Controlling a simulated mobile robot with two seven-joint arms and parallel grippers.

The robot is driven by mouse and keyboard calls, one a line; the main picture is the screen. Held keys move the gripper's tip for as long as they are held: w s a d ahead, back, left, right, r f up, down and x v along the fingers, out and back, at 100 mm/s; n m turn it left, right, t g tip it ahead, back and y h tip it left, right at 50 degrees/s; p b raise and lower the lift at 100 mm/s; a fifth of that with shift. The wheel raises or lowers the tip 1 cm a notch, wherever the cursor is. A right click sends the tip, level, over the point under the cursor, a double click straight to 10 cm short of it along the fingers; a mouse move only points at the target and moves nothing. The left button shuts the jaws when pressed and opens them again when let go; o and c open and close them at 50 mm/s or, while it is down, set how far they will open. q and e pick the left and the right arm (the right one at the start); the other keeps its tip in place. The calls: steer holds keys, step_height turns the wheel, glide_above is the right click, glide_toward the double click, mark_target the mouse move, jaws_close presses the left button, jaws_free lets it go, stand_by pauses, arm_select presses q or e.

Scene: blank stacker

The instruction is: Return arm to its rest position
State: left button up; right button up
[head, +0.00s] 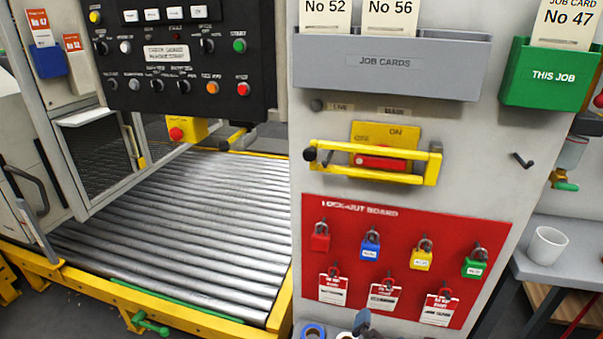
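Neither of my grippers shows in the head view, and no part of either arm can be made out for sure. How they stand, open or shut, is hidden from this view.
A roller conveyor (180,235) with yellow edges fills the left. A black control panel (175,75) hangs above it. At right, a grey panel carries a yellow-barred switch (380,160), a red lock-out board (335,225) with padlocks, and card holders (390,75). A white cup (546,246) stands on a grey shelf.

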arm_select(q)
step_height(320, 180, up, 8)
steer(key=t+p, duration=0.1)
steer(key=p, duration=0.8)
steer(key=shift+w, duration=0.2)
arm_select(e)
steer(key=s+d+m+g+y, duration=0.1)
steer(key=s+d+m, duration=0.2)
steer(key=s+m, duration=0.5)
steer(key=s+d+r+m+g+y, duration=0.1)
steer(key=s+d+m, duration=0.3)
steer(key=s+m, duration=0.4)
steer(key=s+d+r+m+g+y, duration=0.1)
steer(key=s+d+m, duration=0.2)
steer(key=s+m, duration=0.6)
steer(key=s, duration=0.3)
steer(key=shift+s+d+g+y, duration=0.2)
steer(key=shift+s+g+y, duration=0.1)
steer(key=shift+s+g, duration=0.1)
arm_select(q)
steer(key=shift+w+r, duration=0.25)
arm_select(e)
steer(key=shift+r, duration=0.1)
